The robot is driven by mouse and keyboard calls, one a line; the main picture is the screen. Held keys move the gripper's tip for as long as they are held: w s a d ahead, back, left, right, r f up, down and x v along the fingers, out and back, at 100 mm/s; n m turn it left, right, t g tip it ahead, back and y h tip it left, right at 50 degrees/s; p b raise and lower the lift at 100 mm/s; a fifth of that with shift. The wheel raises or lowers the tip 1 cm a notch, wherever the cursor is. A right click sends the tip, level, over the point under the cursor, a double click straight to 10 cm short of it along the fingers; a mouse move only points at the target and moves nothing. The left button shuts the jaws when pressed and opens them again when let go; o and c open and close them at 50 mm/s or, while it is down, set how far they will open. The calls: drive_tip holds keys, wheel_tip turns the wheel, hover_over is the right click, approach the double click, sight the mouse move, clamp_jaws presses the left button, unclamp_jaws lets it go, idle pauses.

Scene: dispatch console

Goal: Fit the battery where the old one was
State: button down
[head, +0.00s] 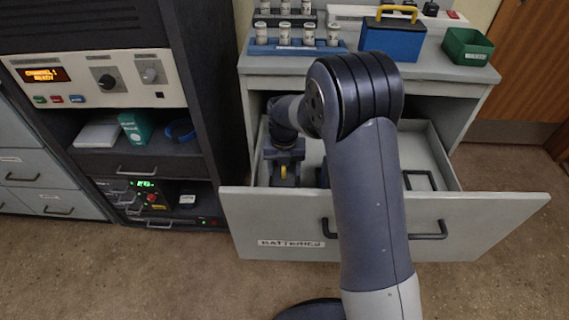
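A grey drawer (385,214) stands pulled out, with a label that seems to read "BATTERIES" on its front. My gripper (285,178) points down inside the drawer at its left side. A small yellow piece shows at the fingers, but I cannot tell whether it is part of a battery or whether the fingers hold it. A dark object (322,176) in the drawer is mostly hidden behind my arm. The rack at left holds a dark unit (160,202) with a green display and a red button. No empty battery place is clearly visible.
The worktop above the drawer carries a blue tray of vials (290,48), a blue case with a yellow handle (393,40) and a green bin (467,47). The rack's shelf holds a green box (136,128). Floor (120,275) in front of the rack is clear.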

drive_tip(key=shift+f, duration=1.7)
drive_tip(key=shift+f+b, duration=0.15)
drive_tip(key=shift+b, duration=0.2)
drive_tip(key=shift+c, duration=2.1)
unclamp_jaws()
drive_tip(key=shift+f, duration=0.1)
wheel_tip(320, 180, up, 12)
drive_tip(key=shift+r+p, duration=0.2)
drive_tip(key=shift+p, duration=0.85)
